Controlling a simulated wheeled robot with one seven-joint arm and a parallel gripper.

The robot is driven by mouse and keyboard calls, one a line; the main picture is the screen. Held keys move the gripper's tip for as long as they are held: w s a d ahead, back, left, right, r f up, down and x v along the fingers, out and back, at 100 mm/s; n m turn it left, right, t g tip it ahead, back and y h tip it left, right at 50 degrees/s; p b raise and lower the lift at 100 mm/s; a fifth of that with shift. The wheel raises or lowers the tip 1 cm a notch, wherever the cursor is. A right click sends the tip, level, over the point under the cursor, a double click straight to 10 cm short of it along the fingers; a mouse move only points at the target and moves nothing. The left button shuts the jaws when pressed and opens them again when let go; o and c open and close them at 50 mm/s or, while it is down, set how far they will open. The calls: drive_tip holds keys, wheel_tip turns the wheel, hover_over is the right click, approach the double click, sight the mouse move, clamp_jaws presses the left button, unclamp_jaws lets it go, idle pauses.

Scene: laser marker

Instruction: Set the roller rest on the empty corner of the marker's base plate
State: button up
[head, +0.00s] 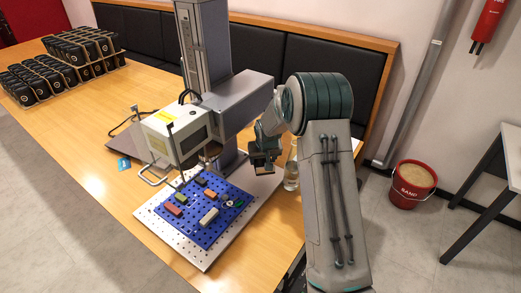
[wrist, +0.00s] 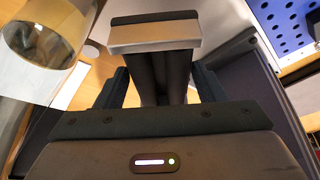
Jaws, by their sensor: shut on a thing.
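My gripper (head: 264,163) hangs above the right back corner of the marker's base plate, in front of the column foot. In the wrist view my gripper (wrist: 160,90) is shut on a dark piece with a pale metallic bar across its end, which I take for the roller rest (wrist: 155,37). In the head view the held piece is small and dark, and its details cannot be told. The pale base plate (head: 207,262) carries a blue perforated board (head: 190,236). A bare strip of the plate shows at its right back corner.
The laser marker's white head (head: 172,138) and grey column stand behind the board. Several coloured blocks sit on the blue board. A glass jar (head: 291,177) stands close to the right of my gripper.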

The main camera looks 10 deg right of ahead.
sight(262, 177)
drive_tip(key=shift+s+f+b, duration=0.1)
drive_tip(key=shift+f+b, duration=0.2)
drive_tip(key=shift+f, duration=0.35)
drive_tip(key=shift+f+b, duration=1.05)
drive_tip(key=shift+f, duration=1.55)
drive_tip(key=shift+f+b, duration=0.5)
drive_tip(key=shift+f, duration=0.05)
drive_tip(key=o, duration=1.6)
drive_tip(key=shift+f, duration=0.1)
drive_tip(key=shift+s, duration=0.1)
